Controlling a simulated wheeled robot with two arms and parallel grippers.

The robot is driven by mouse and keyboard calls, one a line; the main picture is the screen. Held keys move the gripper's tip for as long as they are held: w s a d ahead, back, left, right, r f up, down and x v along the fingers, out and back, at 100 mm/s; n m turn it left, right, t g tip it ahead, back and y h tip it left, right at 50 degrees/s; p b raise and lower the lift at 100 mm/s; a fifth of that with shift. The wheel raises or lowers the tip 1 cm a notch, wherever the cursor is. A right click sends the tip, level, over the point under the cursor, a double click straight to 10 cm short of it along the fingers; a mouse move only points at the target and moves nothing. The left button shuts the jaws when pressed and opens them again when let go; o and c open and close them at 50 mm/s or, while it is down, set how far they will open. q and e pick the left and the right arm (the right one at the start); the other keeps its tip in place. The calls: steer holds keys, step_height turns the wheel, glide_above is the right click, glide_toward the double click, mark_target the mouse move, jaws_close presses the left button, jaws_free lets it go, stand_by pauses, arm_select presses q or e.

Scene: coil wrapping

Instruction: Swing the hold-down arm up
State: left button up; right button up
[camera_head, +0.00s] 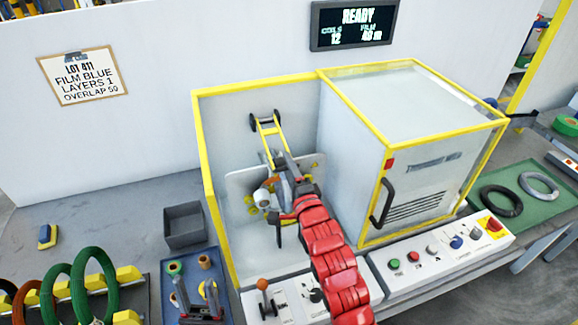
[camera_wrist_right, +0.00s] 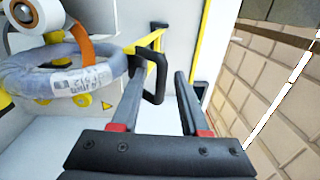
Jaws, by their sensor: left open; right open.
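In the head view, a yellow arm with black ends, apparently the hold-down arm (camera_head: 266,142), slants up against the machine's back panel. My right gripper (camera_head: 283,172) is at its lower end, fingers apart. In the right wrist view, a black loop handle (camera_wrist_right: 156,82) on a yellow bar shows in the gap between the open fingers of my right gripper (camera_wrist_right: 160,76); I cannot tell if they touch it. A grey wrapped coil (camera_wrist_right: 52,76) with an orange strip lies left of the handle. My left gripper (camera_head: 196,292) is open and empty over the blue tray at the bottom.
The yellow-framed enclosure (camera_head: 205,170) surrounds the work area. A white cabinet (camera_head: 430,170) stands to its right. The control panel (camera_head: 440,252) with buttons and a lever box (camera_head: 272,300) lie in front. A grey bin (camera_head: 184,224) and green coils (camera_head: 95,285) are at left.

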jaws_close()
stand_by(1.4)
